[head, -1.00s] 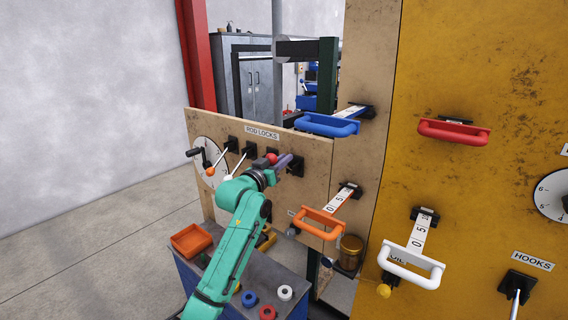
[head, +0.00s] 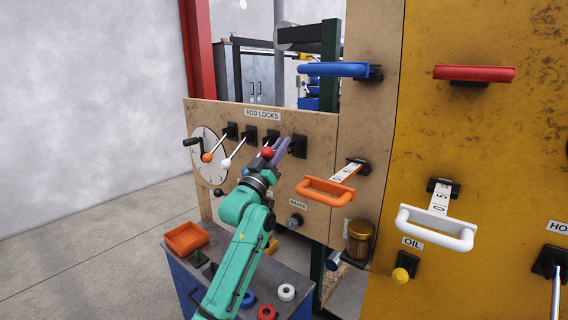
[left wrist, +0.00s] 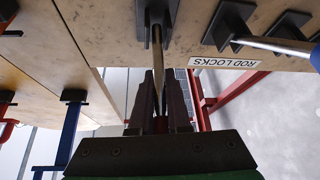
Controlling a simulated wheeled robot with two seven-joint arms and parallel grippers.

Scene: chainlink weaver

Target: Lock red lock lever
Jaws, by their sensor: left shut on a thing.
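The red lock lever's knob (head: 267,152) shows at the left side of my left gripper (head: 283,147) in the head view. The lever's black base (head: 298,146) is the rightmost of the row on the rod locks panel. In the left wrist view its rod (left wrist: 157,50) runs from the black base (left wrist: 157,20) in between the fingers of my left gripper (left wrist: 160,95), with a bit of red between them. My left gripper is shut on the lever. The fingers cover part of the rod in the head view. My right gripper is not in view.
Beside it are the orange lever (head: 206,157), the white lever (head: 227,163) and a blue-tipped lever (left wrist: 315,55). An orange handle (head: 330,190) and a blue handle (head: 332,69) stick out to the right. Below is a workbench with an orange tray (head: 186,238).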

